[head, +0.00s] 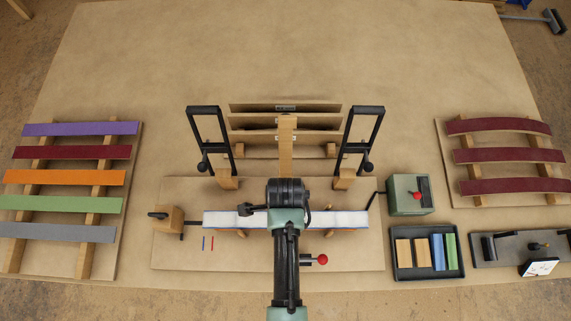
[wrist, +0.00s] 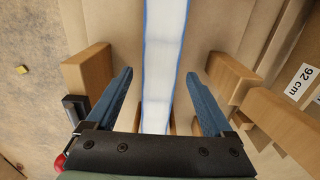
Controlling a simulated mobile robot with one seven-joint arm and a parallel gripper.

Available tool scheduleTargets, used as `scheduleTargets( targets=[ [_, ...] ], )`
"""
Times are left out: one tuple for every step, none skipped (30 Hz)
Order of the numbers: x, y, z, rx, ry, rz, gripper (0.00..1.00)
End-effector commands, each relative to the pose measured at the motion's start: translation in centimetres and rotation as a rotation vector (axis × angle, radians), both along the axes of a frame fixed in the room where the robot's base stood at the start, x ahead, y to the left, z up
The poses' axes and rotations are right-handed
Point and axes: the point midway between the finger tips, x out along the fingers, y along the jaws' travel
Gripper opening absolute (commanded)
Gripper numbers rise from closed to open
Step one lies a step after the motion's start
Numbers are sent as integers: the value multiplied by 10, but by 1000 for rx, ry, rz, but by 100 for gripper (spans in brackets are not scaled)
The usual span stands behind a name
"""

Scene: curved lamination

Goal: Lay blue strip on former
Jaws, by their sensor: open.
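A long strip with a white face and thin blue edges (head: 345,219) lies level across wooden supports on the front board, and it also shows in the wrist view (wrist: 164,40). My arm hides its middle in the head view. My gripper (wrist: 160,75) is open, with one blue finger on each side of the strip and a gap to both edges. The former is probably the wooden assembly (head: 286,150) just behind, with stacked cross pieces and a label; I cannot make out its full shape. No blue strip lies on the left rack (head: 85,250).
Black clamp frames (head: 209,140) and (head: 363,140) flank the former. The left rack holds purple, dark red, orange, green and grey strips. The right rack (head: 550,195) holds curved dark red pieces. A green box (head: 407,195) and a dark tray (head: 402,274) stand front right. The table behind is clear.

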Motion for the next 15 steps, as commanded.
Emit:
scheduleTargets(
  targets=[
    [0, 0, 0, 0, 0, 0, 86],
    [0, 0, 1, 0, 0, 0, 86],
    [0, 0, 2, 0, -1, 0, 86],
    [0, 0, 4, 0, -1, 0, 86],
    [0, 0, 6, 0, -2, 0, 86],
    [1, 0, 11, 0, -2, 0, 86],
    [1, 0, 14, 0, -2, 0, 86],
    [1, 0, 17, 0, -3, 0, 86],
    [1, 0, 23, 0, -4, 0, 86],
    [2, 0, 28, 0, -5, 0, 86],
    [1, 0, 34, 0, -4, 0, 86],
    [1, 0, 43, 0, -5, 0, 86],
    [2, 0, 50, 0, -7, 0, 86],
    [2, 0, 56, 0, -7, 0, 86],
    [2, 0, 65, 0, -7, -1, 86]
  ],
)
